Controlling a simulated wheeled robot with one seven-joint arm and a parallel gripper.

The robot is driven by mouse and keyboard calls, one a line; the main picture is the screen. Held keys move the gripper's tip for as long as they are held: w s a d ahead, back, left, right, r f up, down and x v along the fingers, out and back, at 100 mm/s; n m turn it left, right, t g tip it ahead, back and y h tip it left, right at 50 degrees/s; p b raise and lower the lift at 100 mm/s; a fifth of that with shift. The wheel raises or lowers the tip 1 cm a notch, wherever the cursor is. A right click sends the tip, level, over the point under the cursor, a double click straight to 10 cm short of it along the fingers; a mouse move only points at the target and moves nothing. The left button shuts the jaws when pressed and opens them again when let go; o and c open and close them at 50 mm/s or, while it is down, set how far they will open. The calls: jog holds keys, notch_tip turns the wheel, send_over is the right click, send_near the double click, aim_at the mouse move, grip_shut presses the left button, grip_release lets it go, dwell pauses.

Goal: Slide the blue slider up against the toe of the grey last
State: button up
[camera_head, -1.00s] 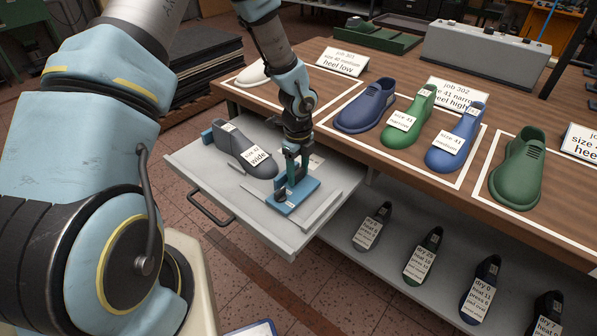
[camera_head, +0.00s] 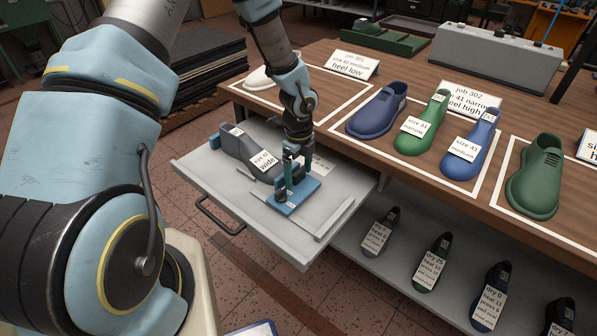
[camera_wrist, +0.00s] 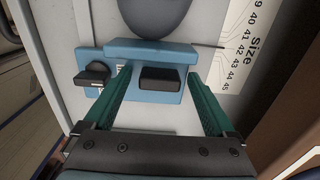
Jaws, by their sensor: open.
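The grey last (camera_head: 236,142), with a "wide" label, lies on the pulled-out grey tray (camera_head: 195,172), its toe pointing to the lower right. The blue slider (camera_head: 284,208) sits at the toe end. In the wrist view the slider's upright face (camera_wrist: 150,50) is right by the grey toe (camera_wrist: 155,14); I cannot tell whether they touch. My gripper (camera_head: 290,172) is low over the slider. In the wrist view its open green fingers (camera_wrist: 162,88) stand either side of the slider's dark-topped block (camera_wrist: 160,78). A black lever (camera_wrist: 92,75) is on the slider's left.
A printed size scale (camera_wrist: 243,45) lies right of the slider. A blue end block (camera_head: 214,141) is at the last's heel. The wooden bench (camera_head: 330,135) carries several coloured lasts beside the tray; a lower shelf (camera_head: 345,238) holds more. The tray's front has a handle (camera_head: 215,218).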

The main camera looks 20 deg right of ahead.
notch_tip(320, 180, up, 11)
jog(key=b, duration=0.1)
jog(key=shift+b, duration=0.35)
jog(key=shift+a+f, duration=0.1)
jog(key=s+a+r+n, duration=0.1)
jog(key=a+r+n, duration=0.2)
jog(key=a+n, duration=0.6)
jog(key=s+a+r+n+t, duration=0.1)
jog(key=a+r+n, duration=0.3)
jog(key=a+n, duration=0.6)
jog(key=s+a+r+n, duration=0.2)
jog(key=a+r+n, duration=0.1)
jog(key=a+n, duration=0.7)
jog(key=shift+s+a+r+t, duration=0.25)
jog(key=shift+a+r+t, duration=0.05)
jog(key=shift+a+r, duration=0.1)
